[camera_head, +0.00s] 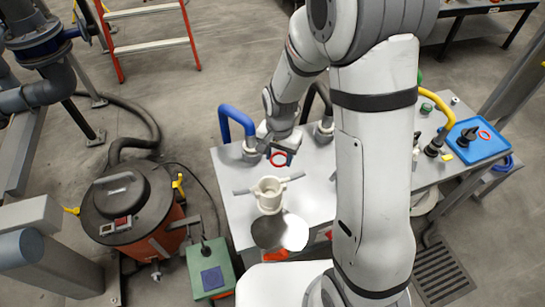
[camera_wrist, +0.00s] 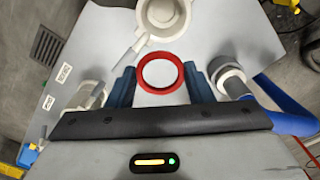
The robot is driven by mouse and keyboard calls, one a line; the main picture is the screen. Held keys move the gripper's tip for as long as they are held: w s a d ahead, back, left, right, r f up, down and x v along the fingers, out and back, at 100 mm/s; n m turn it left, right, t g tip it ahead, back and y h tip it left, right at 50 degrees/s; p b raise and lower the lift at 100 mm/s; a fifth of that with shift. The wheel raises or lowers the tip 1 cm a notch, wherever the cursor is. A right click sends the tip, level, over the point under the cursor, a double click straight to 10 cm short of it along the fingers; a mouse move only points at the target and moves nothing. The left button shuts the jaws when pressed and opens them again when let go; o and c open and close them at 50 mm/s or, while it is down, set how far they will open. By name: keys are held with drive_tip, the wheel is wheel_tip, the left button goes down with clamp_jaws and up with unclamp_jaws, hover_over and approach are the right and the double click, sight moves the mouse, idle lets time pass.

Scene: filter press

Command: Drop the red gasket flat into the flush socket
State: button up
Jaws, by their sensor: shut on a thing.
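The red gasket (camera_wrist: 160,54) is a thin ring between the blue fingers of my gripper (camera_wrist: 160,78), which is shut on it. In the head view, the gasket (camera_head: 279,166) hangs from my gripper (camera_head: 279,152) above the table, its face tilted toward the camera. A cream, open-topped round fitting (camera_head: 268,199) with two side arms stands just in front of it and looks like the socket. In the wrist view, this fitting (camera_wrist: 144,14) lies beyond the gasket, apart from it, cut by the top edge. The seat inside is not clear.
On the grey table (camera_head: 237,205), a blue curved pipe (camera_head: 235,116) rises behind left of my gripper. A black pipe (camera_head: 318,92) stands behind right. A blue tray (camera_head: 466,150) with another red ring is far right.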

drive_tip(key=s+a+r+m, duration=0.1)
drive_tip(key=s+a+m, duration=0.1)
drive_tip(key=s+a, duration=0.1)
drive_tip(key=shift+s+f+b, duration=0.15)
drive_tip(key=shift+f+b, duration=2.1)
drive_tip(key=shift+f, duration=1.5)
drive_tip(key=shift+s, duration=0.25)
drive_tip(key=o, duration=0.7)
drive_tip(key=shift+r, duration=0.15)
